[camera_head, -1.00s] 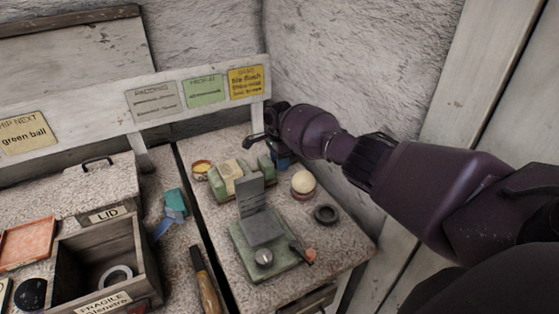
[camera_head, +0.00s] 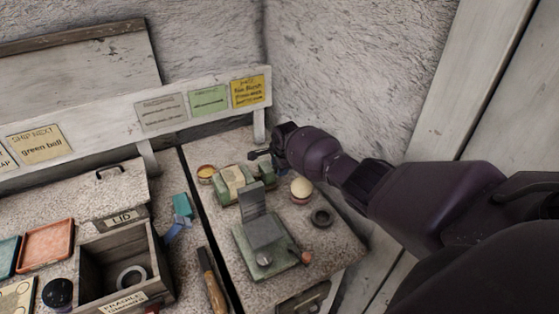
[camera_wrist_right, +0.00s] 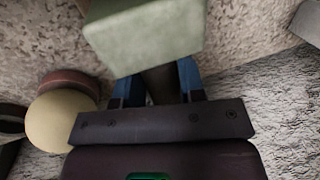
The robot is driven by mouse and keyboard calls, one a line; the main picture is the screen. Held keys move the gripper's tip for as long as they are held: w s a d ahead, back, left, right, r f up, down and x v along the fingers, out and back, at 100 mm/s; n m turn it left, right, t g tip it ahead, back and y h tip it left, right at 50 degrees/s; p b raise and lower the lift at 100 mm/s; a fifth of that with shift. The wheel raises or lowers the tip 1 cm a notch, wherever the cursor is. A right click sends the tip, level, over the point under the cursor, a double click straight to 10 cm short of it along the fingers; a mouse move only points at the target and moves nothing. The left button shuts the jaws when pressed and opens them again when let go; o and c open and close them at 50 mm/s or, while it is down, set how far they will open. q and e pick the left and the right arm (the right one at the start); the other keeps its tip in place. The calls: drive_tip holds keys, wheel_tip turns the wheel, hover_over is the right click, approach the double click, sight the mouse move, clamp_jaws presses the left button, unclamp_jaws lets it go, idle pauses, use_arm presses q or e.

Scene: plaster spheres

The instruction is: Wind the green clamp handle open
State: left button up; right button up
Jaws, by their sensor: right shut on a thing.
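The green clamp (camera_head: 228,193) stands toward the back of the right-hand bench, with a beige piece (camera_head: 233,177) between its blocks. A pale green block of it fills the top of the right wrist view (camera_wrist_right: 145,38). My right gripper (camera_head: 279,160) is at the clamp's right end. The bar is mostly hidden by the block and fingers. My left gripper is not in view.
A pale ball (camera_head: 301,187) on a reddish stand sits close to the right gripper; it also shows in the right wrist view (camera_wrist_right: 62,118). A dark ring (camera_head: 321,217) and a grey-green fixture (camera_head: 262,240) stand nearer. A yellow-topped pot (camera_head: 206,172) is left of the clamp.

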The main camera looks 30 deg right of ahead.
drive_tip(key=shift+s+f+t, duration=0.1)
drive_tip(key=shift+s+t, duration=0.05)
drive_tip(key=shift+t, duration=0.75)
drive_tip(key=shift+s+f+t, duration=0.1)
drive_tip(key=shift+t, duration=0.8)
drive_tip(key=o, duration=0.9)
drive_tip(key=shift+r, duration=0.1)
drive_tip(key=shift+r, duration=0.1)
drive_tip(key=shift+v, duration=5.3)
drive_tip(key=shift+o, duration=0.2)
drive_tip(key=shift+s+a, duration=0.1)
